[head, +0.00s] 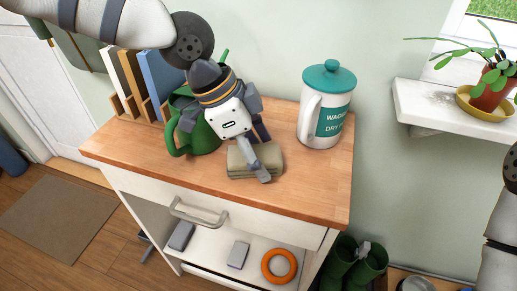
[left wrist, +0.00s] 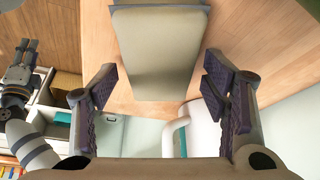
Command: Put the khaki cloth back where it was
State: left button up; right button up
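The khaki cloth (head: 240,163) is folded into a thick stack and lies on the wooden top of the cabinet (head: 325,190), near its front edge. My left gripper (head: 260,155) is above it, with one finger in front of the cloth in the head view. In the left wrist view, the cloth (left wrist: 160,50) shows between the spread fingers of my left gripper (left wrist: 158,85), which is open and empty. My right gripper (left wrist: 24,62) is small at the left of the left wrist view; its finger opening is unclear. In the head view only part of the right arm shows.
A green watering can (head: 180,138) stands left of the cloth, partly behind my gripper. A white canister with a teal lid (head: 328,78) stands to the right. Upright books (head: 160,80) fill a rack behind. Below, the cabinet's open shelf holds an orange ring (head: 279,266).

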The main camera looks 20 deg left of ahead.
pick_arm(q)
jog(key=shift+r, duration=0.1)
jog(key=v, duration=1.2)
jog(key=shift+p, duration=0.45)
pick_arm(e)
jog(key=shift+w+r+t, duration=0.3)
jog(key=shift+w+r, duration=0.35)
jog(key=shift+w, duration=0.05)
